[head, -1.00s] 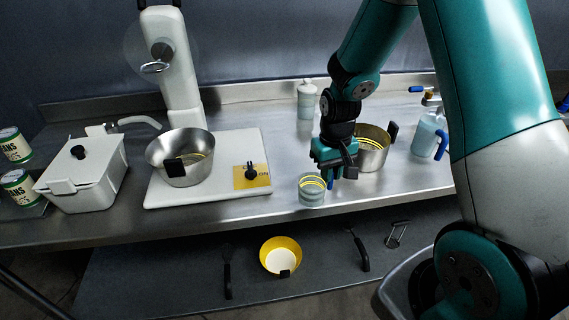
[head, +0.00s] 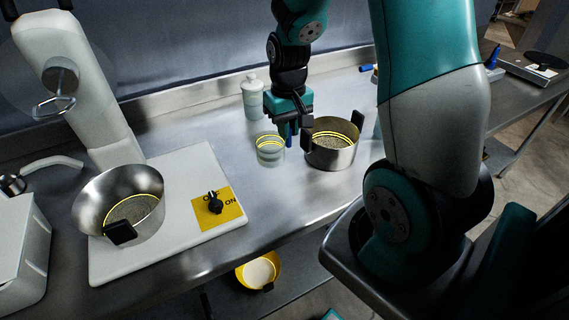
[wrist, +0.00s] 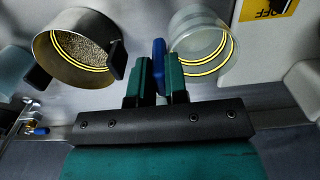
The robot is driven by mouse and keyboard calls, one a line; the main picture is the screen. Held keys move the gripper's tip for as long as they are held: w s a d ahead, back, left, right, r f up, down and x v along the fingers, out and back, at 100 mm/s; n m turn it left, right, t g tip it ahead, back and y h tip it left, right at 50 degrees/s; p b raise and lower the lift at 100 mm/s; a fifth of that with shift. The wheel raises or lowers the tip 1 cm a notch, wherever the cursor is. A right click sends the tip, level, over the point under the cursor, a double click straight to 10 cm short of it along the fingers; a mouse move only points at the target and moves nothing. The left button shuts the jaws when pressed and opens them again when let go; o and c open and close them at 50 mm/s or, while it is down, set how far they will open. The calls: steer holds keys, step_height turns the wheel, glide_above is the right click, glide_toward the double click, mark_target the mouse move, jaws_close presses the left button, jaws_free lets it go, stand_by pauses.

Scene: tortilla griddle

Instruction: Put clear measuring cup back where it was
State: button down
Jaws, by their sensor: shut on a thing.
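The clear measuring cup (head: 269,152) has yellow bands and a blue handle. In the head view it is over the steel counter, just left of a steel pot. My gripper (head: 289,128) is at the cup's right side. In the wrist view, my gripper (wrist: 156,85) is shut on the blue handle, held between its teal fingers. There the cup (wrist: 200,42) is upper right of the fingers, open-mouthed, and looks empty. I cannot tell whether its base touches the counter.
The steel pot (head: 330,155) with grainy contents stands close right of the cup. A lidded pale bottle (head: 254,98) stands behind. The white mixer base (head: 150,245) holds a steel bowl (head: 88,197) and an on/off knob (head: 214,203). A yellow bowl (head: 258,272) sits below the counter.

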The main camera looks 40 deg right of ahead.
step_height(320, 180, down, 11)
steer(key=shift+f+p, duration=0.2)
steer(key=shift+p, duration=0.3)
steer(key=shift+f, duration=0.2)
steer(key=c, duration=1.1)
jaws_free()
steer(key=shift+r, duration=0.1)
